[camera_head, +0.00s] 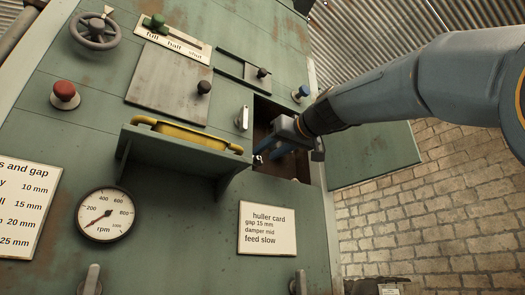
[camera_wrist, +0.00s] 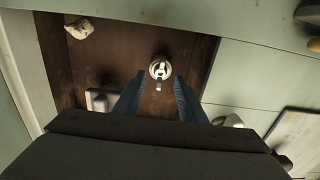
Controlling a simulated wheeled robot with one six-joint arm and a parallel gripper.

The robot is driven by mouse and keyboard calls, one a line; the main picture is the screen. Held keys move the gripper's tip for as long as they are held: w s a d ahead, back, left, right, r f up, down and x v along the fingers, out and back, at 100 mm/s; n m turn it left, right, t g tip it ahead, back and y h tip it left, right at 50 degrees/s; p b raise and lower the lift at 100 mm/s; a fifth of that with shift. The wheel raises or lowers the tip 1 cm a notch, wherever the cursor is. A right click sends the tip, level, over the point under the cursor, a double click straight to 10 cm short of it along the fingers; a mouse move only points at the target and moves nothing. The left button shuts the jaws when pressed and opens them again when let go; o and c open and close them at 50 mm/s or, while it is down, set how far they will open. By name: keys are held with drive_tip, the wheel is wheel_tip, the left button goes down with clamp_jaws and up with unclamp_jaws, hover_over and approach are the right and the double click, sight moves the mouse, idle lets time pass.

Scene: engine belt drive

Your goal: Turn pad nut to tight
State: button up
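My gripper (camera_head: 272,152) reaches into an open recess in the green machine front. In the wrist view its two blue fingers (camera_wrist: 160,84) are spread apart with a gap between them. A small round metal piece, which looks like the pad nut (camera_wrist: 160,69), sits on the recess's brown back wall, just beyond and between the fingertips. A short pointer or tab on it points down in the wrist view. I cannot tell whether the fingers touch it. In the head view my gripper mostly hides this area.
The recess (camera_wrist: 120,48) also holds a pale lump (camera_wrist: 79,28) and a pale block (camera_wrist: 98,100). A white latch (camera_head: 242,118) is left of the opening. An open green door (camera_head: 375,158) stands at right.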

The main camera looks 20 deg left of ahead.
sight(259, 158)
drive_tip(key=shift+p+x, duration=0.55)
drive_tip(key=shift+x, duration=0.9)
clamp_jaws()
